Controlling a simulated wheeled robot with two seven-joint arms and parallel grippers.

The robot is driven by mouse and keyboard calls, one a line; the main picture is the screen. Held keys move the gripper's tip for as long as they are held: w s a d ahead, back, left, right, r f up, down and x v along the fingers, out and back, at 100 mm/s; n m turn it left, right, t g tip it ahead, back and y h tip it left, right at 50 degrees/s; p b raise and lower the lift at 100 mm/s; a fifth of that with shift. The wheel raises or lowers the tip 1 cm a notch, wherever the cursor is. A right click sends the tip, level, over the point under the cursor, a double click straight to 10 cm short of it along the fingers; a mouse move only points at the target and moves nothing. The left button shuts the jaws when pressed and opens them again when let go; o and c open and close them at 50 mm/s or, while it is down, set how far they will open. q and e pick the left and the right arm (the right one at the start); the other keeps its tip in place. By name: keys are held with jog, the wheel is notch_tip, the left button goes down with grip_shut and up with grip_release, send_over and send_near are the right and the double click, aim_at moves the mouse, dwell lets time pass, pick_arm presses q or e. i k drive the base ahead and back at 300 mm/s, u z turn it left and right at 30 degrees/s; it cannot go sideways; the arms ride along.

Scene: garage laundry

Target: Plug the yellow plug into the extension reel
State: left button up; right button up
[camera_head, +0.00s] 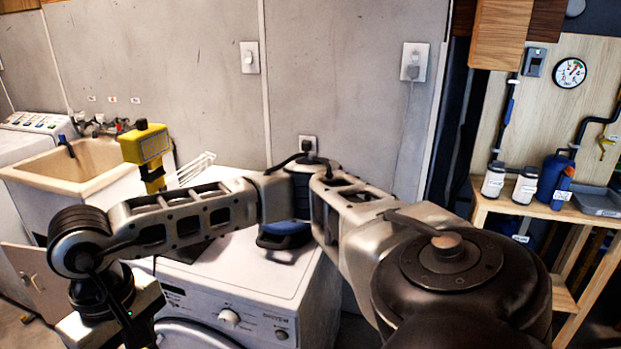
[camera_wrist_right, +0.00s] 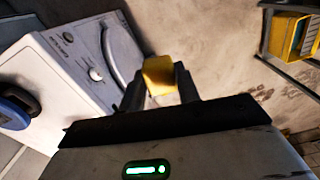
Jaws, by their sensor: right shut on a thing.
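The yellow plug (camera_wrist_right: 158,75) shows in the right wrist view as a small yellow block between the fingers of my right gripper (camera_wrist_right: 160,88), which is shut on it. Its prongs are not visible. In the head view my right arm reaches across to the left, and its gripper body is at the lower left; the fingers and plug are out of sight there. A blue and black rounded thing, seemingly the extension reel (camera_head: 285,236), sits on the white washer, partly hidden behind my arm. It also shows at the left edge of the right wrist view (camera_wrist_right: 16,106). The plug is apart from it. My left gripper is not in view.
The white washer (camera_head: 262,270) stands below my arm. A beige sink (camera_head: 75,165) is at left, with a yellow device (camera_head: 147,147) and white wire rack nearby. Wall outlets (camera_head: 308,145) are behind. A wooden shelf (camera_head: 560,212) with bottles and a blue can stands right.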

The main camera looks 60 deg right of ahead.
aim_at(290, 234)
jog(key=z, duration=1)
jog(key=i, duration=1)
